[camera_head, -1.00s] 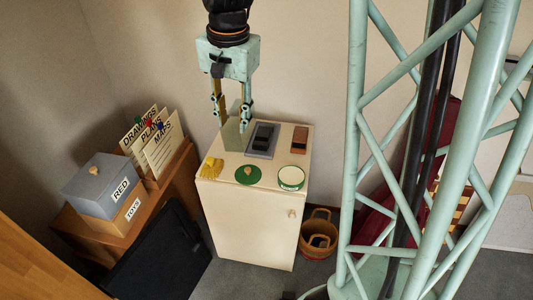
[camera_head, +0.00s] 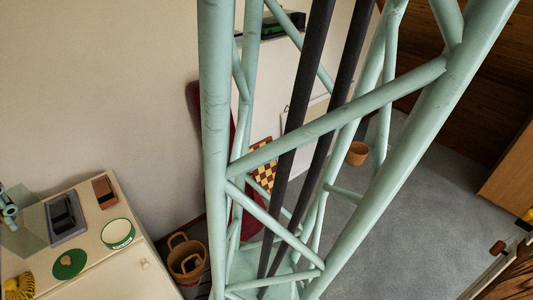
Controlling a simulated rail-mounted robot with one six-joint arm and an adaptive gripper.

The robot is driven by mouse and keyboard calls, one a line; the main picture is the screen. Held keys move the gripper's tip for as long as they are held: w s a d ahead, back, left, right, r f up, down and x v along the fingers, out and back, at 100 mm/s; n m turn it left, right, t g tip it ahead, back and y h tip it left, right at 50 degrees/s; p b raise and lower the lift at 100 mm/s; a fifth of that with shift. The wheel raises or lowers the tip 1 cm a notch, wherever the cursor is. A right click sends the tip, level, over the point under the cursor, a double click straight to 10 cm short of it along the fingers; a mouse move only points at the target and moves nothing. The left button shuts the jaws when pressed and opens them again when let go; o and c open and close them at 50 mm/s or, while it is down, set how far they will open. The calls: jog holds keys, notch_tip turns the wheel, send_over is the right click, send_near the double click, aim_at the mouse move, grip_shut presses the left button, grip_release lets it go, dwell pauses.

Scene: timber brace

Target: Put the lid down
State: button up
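A round green lid (camera_head: 70,264) with a small tan knob lies flat on the top of the white cabinet (camera_head: 101,254), at the lower left. A round tin (camera_head: 118,233) with a pale top and a green-and-white side stands just right of it, apart from the lid. Only a pale green piece of my gripper (camera_head: 8,211) shows at the left edge, above the cabinet's back left. Its fingertips cannot be made out clearly, and it is away from the lid.
A grey tray with a dark block (camera_head: 63,214), a brown block (camera_head: 104,191) and a yellow bundle (camera_head: 18,287) also lie on the cabinet. A wooden bucket (camera_head: 186,259) stands on the floor beside it. My green lattice column blocks the middle.

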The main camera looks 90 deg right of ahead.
jog(key=s+a+r+n, duration=0.1)
jog(key=s+n, duration=0.1)
jog(key=s, duration=0.6)
jog(key=s+a+r+n+t, duration=0.1)
jog(key=s+a+r+n, duration=0.1)
jog(key=s, duration=0.6)
jog(key=shift+n, duration=0.8)
notch_tip(320, 180, down, 3)
jog(key=b, duration=0.3)
